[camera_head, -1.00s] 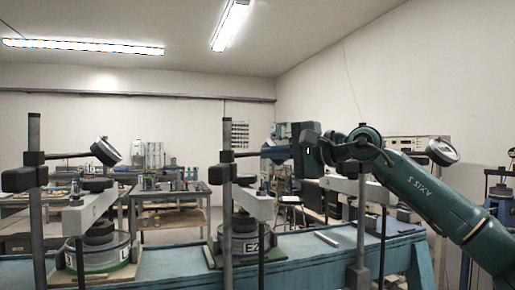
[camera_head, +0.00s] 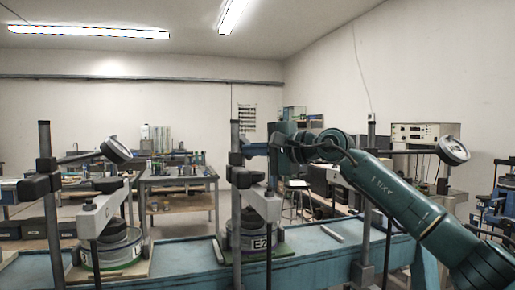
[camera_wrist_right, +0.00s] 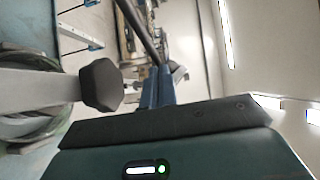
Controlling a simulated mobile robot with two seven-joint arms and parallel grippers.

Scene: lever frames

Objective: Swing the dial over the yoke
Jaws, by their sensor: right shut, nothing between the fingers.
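The middle lever frame has a grey post (camera_head: 236,160) and a pale grey yoke beam (camera_head: 264,206) with a black knob, above a drum marked E2 (camera_head: 250,236). The beam and its knob (camera_wrist_right: 101,85) also show in the right wrist view. No dial face shows on this frame; my right gripper and wrist may hide it. My right gripper (camera_head: 254,149) is shut and empty beside the post, above the beam. Its blue fingers (camera_wrist_right: 157,89) show in the wrist view near a dark rod (camera_wrist_right: 140,30). My left gripper is out of view.
A left frame carries a round dial (camera_head: 116,149) on an arm above its own yoke (camera_head: 103,213). Another dial (camera_head: 453,150) stands at the right. The frames stand on a blue bench (camera_head: 190,262). Cluttered worktables (camera_head: 177,178) stand behind.

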